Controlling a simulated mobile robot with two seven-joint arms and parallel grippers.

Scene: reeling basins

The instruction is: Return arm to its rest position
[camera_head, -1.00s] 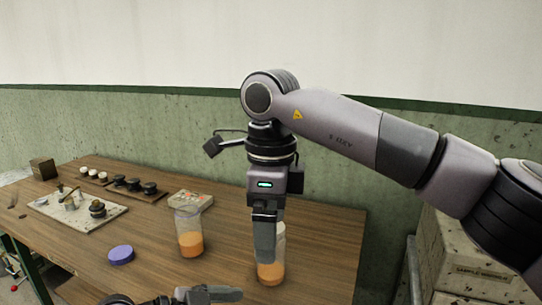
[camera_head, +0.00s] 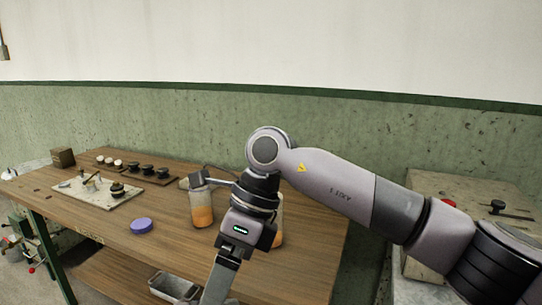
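My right arm comes in from the right, bent at the elbow. Its gripper (camera_head: 214,290) points down and to the left at the front edge of the table, apart from the jars. I see its fingers side-on, so their gap is hidden, and the tips reach the bottom of the picture. A clear jar with orange contents (camera_head: 202,214) stands on the table left of my wrist. A second jar (camera_head: 279,228) stands behind my wrist and is mostly hidden. My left gripper is not in view.
A purple lid (camera_head: 142,226) lies on the wooden table (camera_head: 165,247). A pale board with small fittings (camera_head: 97,194) and dark knobs (camera_head: 147,169) sit at the back left. A metal tray (camera_head: 174,288) is below the table front. Crates (camera_head: 455,192) stand at the right.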

